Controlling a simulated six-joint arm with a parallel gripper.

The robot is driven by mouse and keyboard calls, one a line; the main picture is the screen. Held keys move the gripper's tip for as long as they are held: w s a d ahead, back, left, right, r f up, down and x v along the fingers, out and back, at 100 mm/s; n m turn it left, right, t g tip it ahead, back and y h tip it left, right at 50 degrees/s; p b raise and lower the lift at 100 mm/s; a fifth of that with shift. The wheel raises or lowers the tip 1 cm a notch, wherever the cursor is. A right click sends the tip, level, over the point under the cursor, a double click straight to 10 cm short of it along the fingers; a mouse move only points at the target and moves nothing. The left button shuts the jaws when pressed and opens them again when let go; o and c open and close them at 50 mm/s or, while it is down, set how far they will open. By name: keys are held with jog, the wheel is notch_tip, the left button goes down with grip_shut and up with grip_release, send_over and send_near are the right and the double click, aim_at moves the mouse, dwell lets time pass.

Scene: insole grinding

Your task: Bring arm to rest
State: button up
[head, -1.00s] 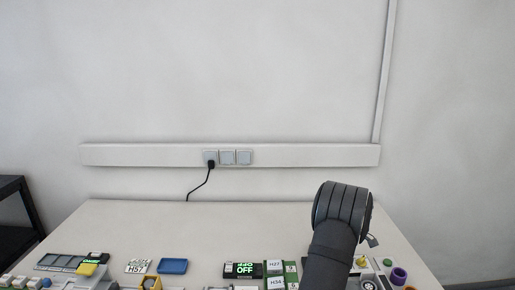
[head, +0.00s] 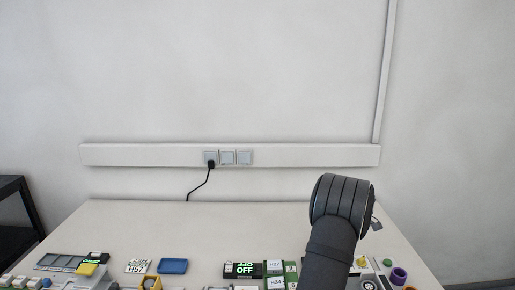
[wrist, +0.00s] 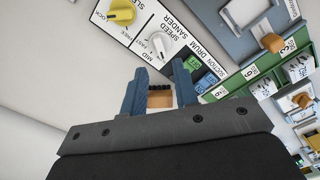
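My arm stands at the right of the head view, with its dark rounded wrist raised over the table. A small part of my gripper (head: 376,223) shows beside the wrist. In the wrist view my gripper (wrist: 160,85) has its two blue fingers apart. A brown piece with a dark top edge (wrist: 160,98) shows in the gap between them; I cannot tell whether it lies beyond the fingers. A panel lettered "drum sander" and "speed" (wrist: 165,42) is past the fingertips, with a yellow knob (wrist: 122,12).
The white table (head: 200,225) is clear toward the wall. Along its near edge are a blue tray (head: 173,266), a display reading OFF (head: 244,270), green-edged label racks (head: 291,270) and a purple ring (head: 399,275). A black shelf (head: 15,215) stands at the left.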

notch_tip(320, 180, down, 7)
jog(key=shift+r, duration=0.2)
jog(key=shift+f, duration=0.3)
jog(key=shift+m, duration=0.6)
